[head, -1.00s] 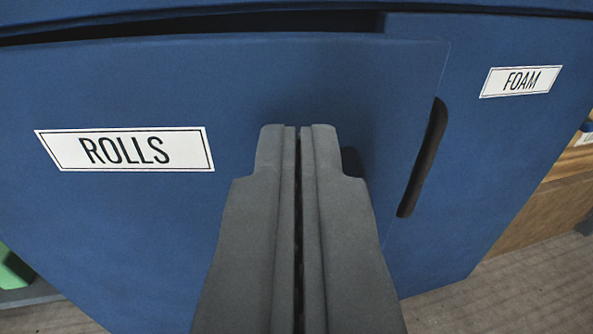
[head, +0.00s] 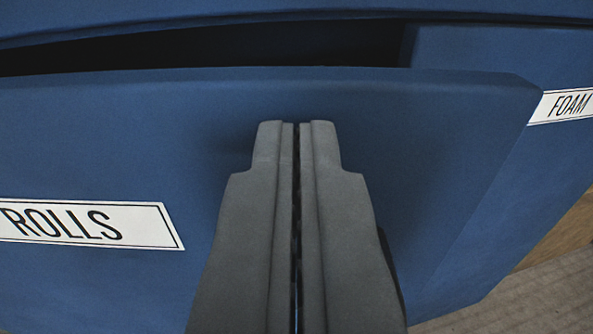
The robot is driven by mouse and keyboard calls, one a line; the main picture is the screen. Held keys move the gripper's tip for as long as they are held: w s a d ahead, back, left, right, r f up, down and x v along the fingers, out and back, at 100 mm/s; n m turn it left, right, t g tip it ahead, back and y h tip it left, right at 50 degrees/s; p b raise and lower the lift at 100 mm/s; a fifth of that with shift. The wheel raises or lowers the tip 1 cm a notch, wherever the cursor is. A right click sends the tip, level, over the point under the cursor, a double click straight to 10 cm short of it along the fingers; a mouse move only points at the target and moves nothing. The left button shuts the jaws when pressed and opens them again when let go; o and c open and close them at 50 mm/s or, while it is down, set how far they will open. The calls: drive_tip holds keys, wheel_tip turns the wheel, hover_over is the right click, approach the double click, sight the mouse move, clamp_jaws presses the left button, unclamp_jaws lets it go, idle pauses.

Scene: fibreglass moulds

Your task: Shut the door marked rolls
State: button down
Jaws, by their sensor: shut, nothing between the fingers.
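The blue door marked ROLLS (head: 430,150) fills most of the view. Its white label (head: 75,224) is at the lower left, cut off by the frame's left edge. The door stands ajar: a dark gap shows between its top edge and the cabinet's top (head: 250,22). Its right edge stands in front of the door marked FOAM. My gripper (head: 297,125) is shut and empty, its fingertips in front of the upper part of the ROLLS door, right of the label. I cannot tell whether they touch it. The black handle slot is not visible now.
The blue door marked FOAM (head: 475,60) is at the right, beyond the ROLLS door's edge; its label (head: 563,106) is partly cut off. A strip of grey floor (head: 540,290) shows at the lower right, with something brown (head: 570,230) above it.

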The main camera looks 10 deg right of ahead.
sight(293, 71)
drive_tip(key=w, duration=0.2)
drive_tip(key=w+d+n+y, duration=0.1)
drive_tip(key=w, duration=0.2)
drive_tip(key=w+y, duration=0.1)
drive_tip(key=w, duration=0.1)
drive_tip(key=shift+w+d, duration=0.2)
drive_tip(key=shift+w, duration=0.2)
drive_tip(key=shift+w+d+r, duration=0.1)
drive_tip(key=shift+r, duration=0.15)
